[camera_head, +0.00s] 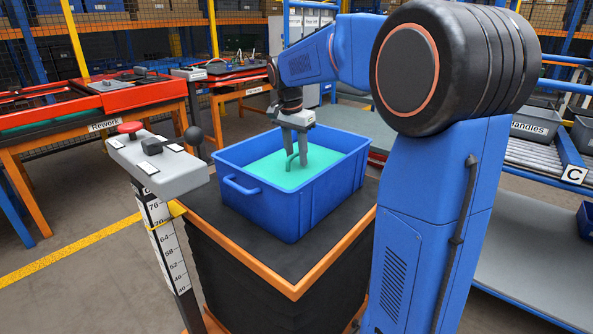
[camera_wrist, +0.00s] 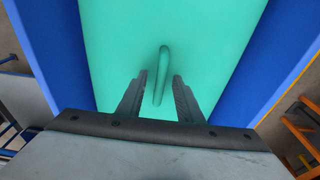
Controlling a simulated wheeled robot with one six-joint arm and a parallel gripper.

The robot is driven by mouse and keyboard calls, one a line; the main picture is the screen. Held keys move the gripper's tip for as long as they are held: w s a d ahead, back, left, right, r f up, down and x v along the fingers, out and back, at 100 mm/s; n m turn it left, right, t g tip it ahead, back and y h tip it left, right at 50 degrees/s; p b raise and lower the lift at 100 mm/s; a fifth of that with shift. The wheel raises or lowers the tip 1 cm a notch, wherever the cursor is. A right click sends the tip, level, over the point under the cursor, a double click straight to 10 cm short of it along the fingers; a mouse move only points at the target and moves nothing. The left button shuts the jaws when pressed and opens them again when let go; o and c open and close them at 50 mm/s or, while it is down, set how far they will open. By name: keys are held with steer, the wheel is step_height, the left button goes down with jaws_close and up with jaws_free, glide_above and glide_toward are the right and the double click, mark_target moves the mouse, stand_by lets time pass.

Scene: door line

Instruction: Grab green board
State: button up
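The green board (camera_head: 272,173) lies inside the blue crate (camera_head: 290,208) and covers most of what I see of its inside. In the wrist view the green board (camera_wrist: 110,40) fills the middle, with the crate's blue walls (camera_wrist: 52,50) on both sides. A raised green handle (camera_wrist: 162,70) stands on the board. My gripper (camera_head: 296,158) points down into the crate. In the wrist view my gripper (camera_wrist: 156,82) is open, with one finger on each side of the handle and gaps showing between. Whether the fingertips touch the board I cannot tell.
The crate stands on a black-topped lift table (camera_head: 300,258) with an orange edge. A post with a grey control box (camera_head: 160,165) stands to its left. A red-topped Rework bench (camera_head: 110,98) is behind left. A roller rack (camera_head: 530,155) is at right.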

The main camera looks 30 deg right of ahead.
steer(key=shift+f, duration=0.1)
jaws_close()
stand_by(1.4)
